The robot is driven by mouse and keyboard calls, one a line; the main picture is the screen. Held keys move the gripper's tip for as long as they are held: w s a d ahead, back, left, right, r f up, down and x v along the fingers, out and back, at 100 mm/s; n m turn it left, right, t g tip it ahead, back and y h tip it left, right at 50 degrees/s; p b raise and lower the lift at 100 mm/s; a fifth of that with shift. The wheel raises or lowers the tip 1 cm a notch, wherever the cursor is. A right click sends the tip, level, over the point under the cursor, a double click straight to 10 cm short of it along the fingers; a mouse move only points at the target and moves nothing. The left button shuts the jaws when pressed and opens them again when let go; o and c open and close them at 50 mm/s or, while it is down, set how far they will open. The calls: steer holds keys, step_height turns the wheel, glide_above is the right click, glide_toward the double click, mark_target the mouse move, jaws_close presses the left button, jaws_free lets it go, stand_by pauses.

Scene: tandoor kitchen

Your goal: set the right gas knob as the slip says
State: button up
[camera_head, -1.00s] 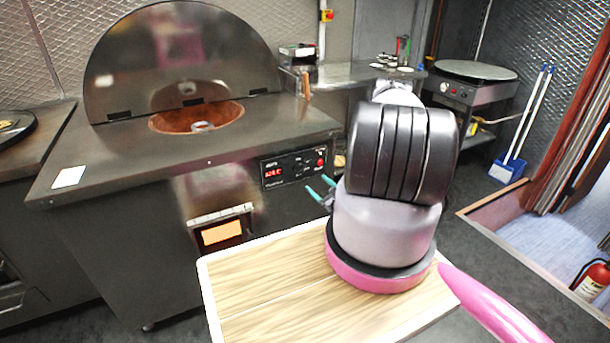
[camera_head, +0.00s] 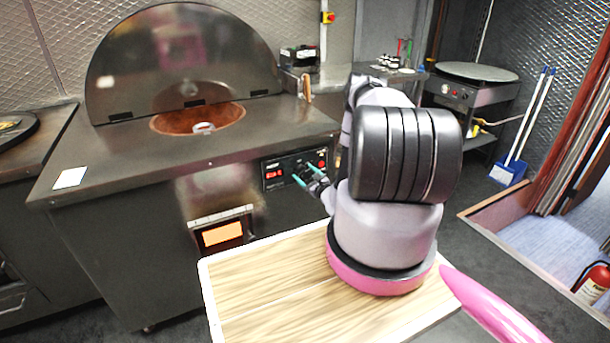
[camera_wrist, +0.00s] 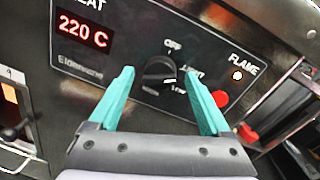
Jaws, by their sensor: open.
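The control panel (camera_head: 283,180) is on the tandoor counter's front. In the wrist view its red display (camera_wrist: 84,31) reads 220 C, under a label ending in "EAT". One dark round knob (camera_wrist: 160,75) shows, with "OFF" above it, a word at its upper right that looks like "LIGHT", and smaller marks too blurred to read. My gripper (camera_wrist: 163,84) is open, with its teal fingers on either side of the knob; I cannot tell whether they touch it. It also shows at the panel in the head view (camera_head: 305,179). A white slip (camera_head: 70,178) lies on the counter's left; its writing is unreadable.
A lit "FLAME" lamp (camera_wrist: 237,76) and a red button (camera_wrist: 221,98) sit right of the knob. The tandoor opening (camera_head: 197,119) is in the counter top, with a raised lid (camera_head: 183,60) behind. A glowing window (camera_head: 222,233) is lower on the front.

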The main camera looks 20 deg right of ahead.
jaws_close()
steer(key=shift+d+m, duration=0.1)
steer(key=shift+m, duration=0.2)
steer(key=m, duration=0.5)
steer(key=shift+m, duration=0.4)
steer(key=m, duration=0.6)
steer(key=m+h, duration=0.1)
steer(key=m, duration=0.5)
steer(key=shift+s+f+m+t, duration=0.1)
steer(key=shift+f+m+t, duration=0.1)
steer(key=shift+m+t, duration=0.15)
steer(key=m, duration=0.6)
steer(key=shift+f+h, duration=0.1)
steer(key=shift+h, duration=0.3)
steer(key=shift+m, duration=0.25)
